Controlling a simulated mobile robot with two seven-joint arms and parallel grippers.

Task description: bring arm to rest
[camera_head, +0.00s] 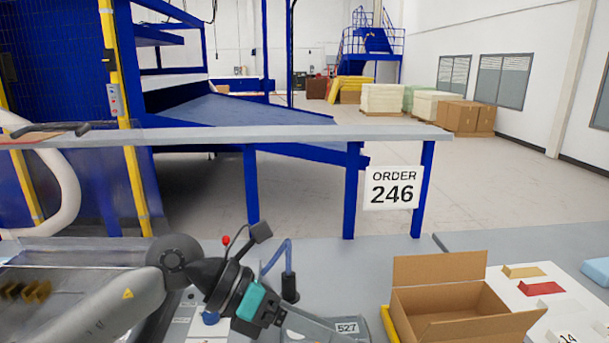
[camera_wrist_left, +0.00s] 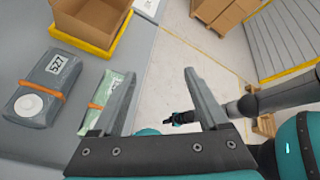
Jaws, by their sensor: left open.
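My left arm (camera_head: 195,285) reaches in from the left in the head view, and its gripper end is low over the bench. In the left wrist view my left gripper (camera_wrist_left: 157,78) is open, its two fingers apart with nothing between them. A grey package labelled 527 (camera_wrist_left: 45,88) with an orange band and a white disc lies left of the fingers; its label shows in the head view (camera_head: 346,327). A pale green package (camera_wrist_left: 107,88) lies beside the left finger, partly hidden. My right gripper (camera_wrist_left: 172,119) appears small beyond the fingers; its jaws are unclear.
An open cardboard box (camera_head: 455,300) stands on the bench, with a yellow edge (camera_head: 389,324) beside it. A white board (camera_head: 560,300) with coloured blocks is to its right. A rail with an ORDER 246 sign (camera_head: 392,188) runs behind. A clear-sided bin (camera_head: 75,248) is at left.

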